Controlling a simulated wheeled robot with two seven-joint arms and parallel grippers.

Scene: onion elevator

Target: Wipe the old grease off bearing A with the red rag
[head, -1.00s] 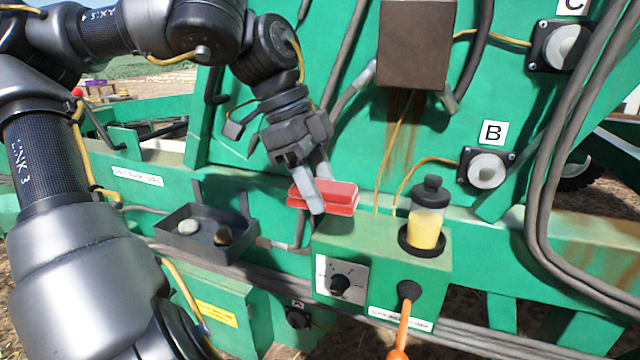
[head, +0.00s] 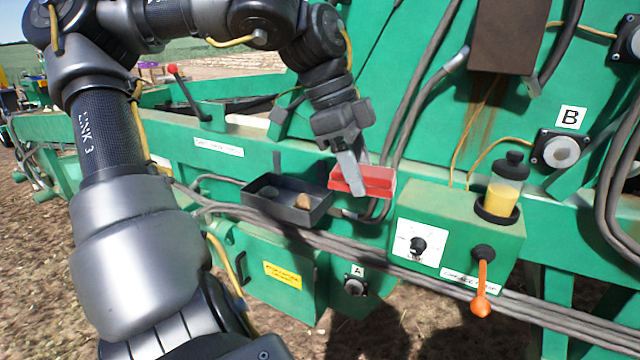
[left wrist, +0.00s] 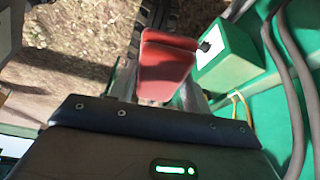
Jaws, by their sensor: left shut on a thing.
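My left gripper (head: 352,178) is shut on the red rag (head: 372,181), a folded red block held in the air in front of the green frame, between the dark tray and the grease pump box. The rag also shows in the left wrist view (left wrist: 166,66), between the fingers. Bearing A (head: 355,286) is low on the green machine, a small dark housing with a pale round face under a small "A" label. It is below the rag, well apart from it. Any grease on it is too small to make out. My right gripper is not in view.
A dark tray (head: 262,206) holds a few small lumps. A green box (head: 452,215) carries a dial, a yellow grease reservoir (head: 503,190) and an orange-tipped lever (head: 481,300). Bearing B (head: 561,151) is at the right. Cables (head: 330,228) run along the frame above bearing A.

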